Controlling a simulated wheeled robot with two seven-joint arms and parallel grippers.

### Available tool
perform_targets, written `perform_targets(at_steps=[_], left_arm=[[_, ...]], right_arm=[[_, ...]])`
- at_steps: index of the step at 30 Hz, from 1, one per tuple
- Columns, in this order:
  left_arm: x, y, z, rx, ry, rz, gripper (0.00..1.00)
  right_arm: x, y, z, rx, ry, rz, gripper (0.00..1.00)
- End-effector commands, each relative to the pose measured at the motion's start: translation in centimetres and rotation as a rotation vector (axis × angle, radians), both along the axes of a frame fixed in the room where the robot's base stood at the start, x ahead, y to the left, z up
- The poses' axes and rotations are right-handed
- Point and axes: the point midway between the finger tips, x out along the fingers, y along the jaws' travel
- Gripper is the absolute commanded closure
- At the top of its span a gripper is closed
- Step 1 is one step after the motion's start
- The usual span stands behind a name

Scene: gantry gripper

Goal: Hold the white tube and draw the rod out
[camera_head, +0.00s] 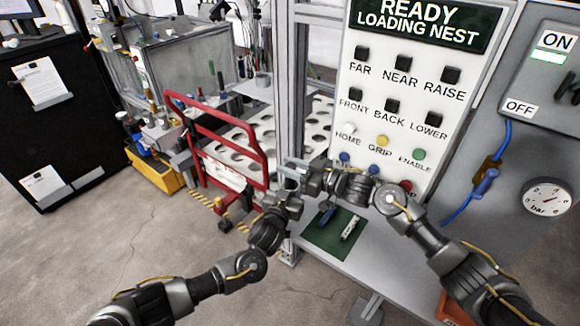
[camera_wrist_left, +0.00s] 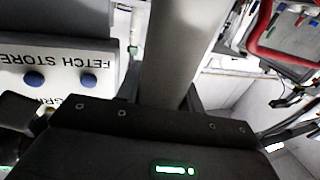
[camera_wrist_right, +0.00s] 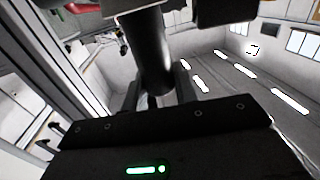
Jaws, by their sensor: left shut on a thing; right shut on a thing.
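My left gripper (camera_wrist_left: 172,95) is shut on the white tube (camera_wrist_left: 176,45), which looks pale grey and runs up between its fingers in the left wrist view. My right gripper (camera_wrist_right: 158,88) is shut on a dark round rod (camera_wrist_right: 150,45) in the right wrist view. In the head view my right gripper (camera_head: 298,178) reaches in from the right, close above my left gripper (camera_head: 289,207). The grippers largely hide the tube and rod there, so how far the rod sits inside the tube cannot be told.
A button panel (camera_head: 408,100) stands just behind my right arm. A green mat (camera_head: 325,240) with small items lies on the grey bench below. A red frame (camera_head: 222,140) and a perforated plate (camera_head: 285,135) are to the left. Open floor (camera_head: 130,225) lies at front left.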

Motion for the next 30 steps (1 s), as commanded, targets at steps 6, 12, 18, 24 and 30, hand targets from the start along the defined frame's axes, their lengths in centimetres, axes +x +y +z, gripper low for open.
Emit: perform_targets(at_steps=[6,12,18,24,30], left_arm=[[0.0,0.0,0.0,0.0,0.0,0.001,0.85],[0.0,0.0,0.0,0.001,0.001,0.001,0.85],[0.0,0.1,-0.1,0.002,0.002,0.001,0.85],[0.0,0.1,-0.1,0.002,0.002,0.001,0.85],[0.0,0.1,-0.2,0.002,0.002,0.001,0.85]], right_arm=[[0.0,-0.1,0.3,0.001,-0.002,-0.001,1.0],[0.0,0.0,1.3,0.002,-0.003,0.0,1.0],[0.0,0.0,2.4,0.004,-0.003,0.0,1.0],[0.1,0.0,3.3,0.003,-0.005,-0.001,1.0],[0.1,-0.1,3.3,0.003,-0.004,-0.002,1.0]])
